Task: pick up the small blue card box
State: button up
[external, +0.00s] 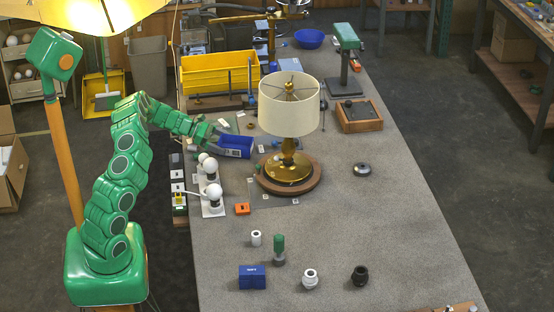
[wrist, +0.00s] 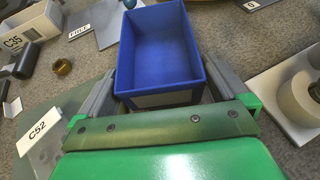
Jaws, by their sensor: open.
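A small closed blue box (external: 252,277) with a pale label stands on the near part of the bench in the external view, well away from my gripper. My gripper (external: 214,138) is open beside an open-topped blue bin (external: 236,147) at the left of the bench. In the wrist view the blue bin (wrist: 165,45) lies between my two fingers, its inside empty and a pale label on its near wall. I cannot tell whether the fingers touch its sides.
A brass lamp with a cream shade (external: 289,105) stands right of the bin on a round wooden base. White bulbs (external: 212,190) stand nearby. A green-topped part (external: 279,250), a white socket (external: 310,279) and a black socket (external: 360,276) are near the blue box. The bench's right side is mostly clear.

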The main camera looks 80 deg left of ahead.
aim_at(228, 145)
jog(key=shift+x, duration=1.5)
jog(key=c, duration=0.7)
